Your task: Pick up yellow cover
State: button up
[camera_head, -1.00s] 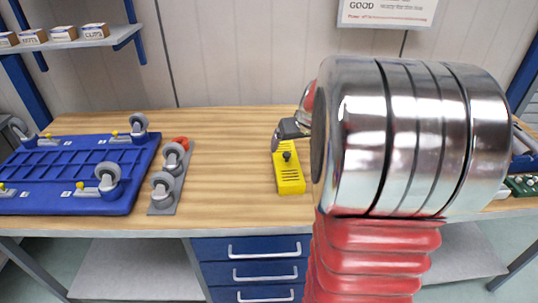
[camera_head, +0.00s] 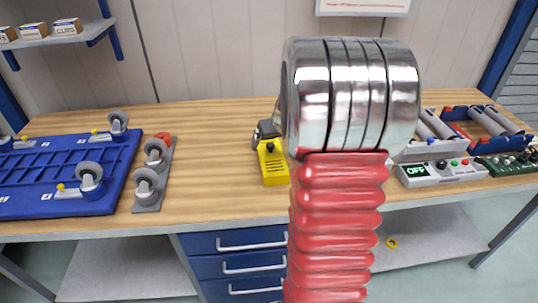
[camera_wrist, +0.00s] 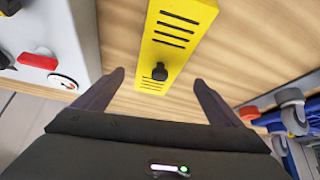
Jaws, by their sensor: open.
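The yellow cover (camera_head: 273,168) lies on the wooden bench, left of my arm in the head view. It has black slots and a black knob. In the wrist view the yellow cover (camera_wrist: 176,32) runs from the top edge down to between my fingers, with its knob near the fingertips. My gripper (camera_wrist: 160,82) is open, one finger on each side of the cover's near end. No contact shows, and I cannot tell the height gap. In the head view my gripper (camera_head: 266,130) is at the cover's far end, partly hidden by my arm.
A blue tote base with casters (camera_head: 65,175) and a grey caster plate (camera_head: 150,185) lie left. A white control box (camera_head: 440,172) stands right, with a blue roller tray (camera_head: 490,125) behind. Bare wood lies between the caster plate and cover. A yellow ring (camera_head: 391,243) lies on the lower shelf.

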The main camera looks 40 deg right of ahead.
aim_at(272, 145)
jog(key=shift+x, duration=0.95)
jog(key=shift+x, duration=2.55)
jog(key=shift+s+d, duration=0.1)
jog(key=shift+s, duration=0.05)
jog(key=shift+c, duration=0.4)
jog(key=c, duration=1.3)
jog(key=shift+r, duration=0.1)
jog(key=shift+c, duration=1)
notch_tip(272, 145, up, 18)
